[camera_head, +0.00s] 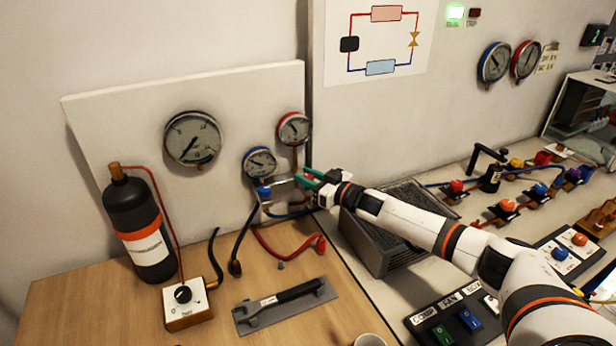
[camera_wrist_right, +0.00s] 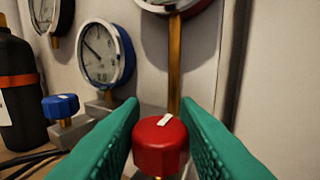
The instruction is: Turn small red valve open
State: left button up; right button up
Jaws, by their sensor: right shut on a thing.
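The small red valve (camera_wrist_right: 160,145) is a round red knob with a white mark on top, below a brass pipe. In the right wrist view it sits between the two green fingers of my right gripper (camera_wrist_right: 162,140), which are shut on its sides. In the head view my right gripper (camera_head: 312,178) reaches the gauge manifold from the right and hides most of the red knob. A blue valve knob (camera_head: 264,191) stands to the left on the same manifold; it also shows in the right wrist view (camera_wrist_right: 60,107). My left gripper is not in view.
A blue-rimmed gauge (camera_head: 260,163) and a red-rimmed gauge (camera_head: 294,128) stand above the manifold. A black bottle (camera_head: 142,225) stands at left. A wrench (camera_head: 285,303) lies on the wooden table. A dark grey box (camera_head: 385,250) sits below my right arm.

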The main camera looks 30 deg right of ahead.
jog(key=shift+r, duration=0.1)
dwell(0.3)
jog(key=o, duration=1)
jog(key=shift+c, duration=0.2)
jog(key=b+v, duration=0.2)
jog(key=v, duration=1)
jog(key=shift+d, duration=0.1)
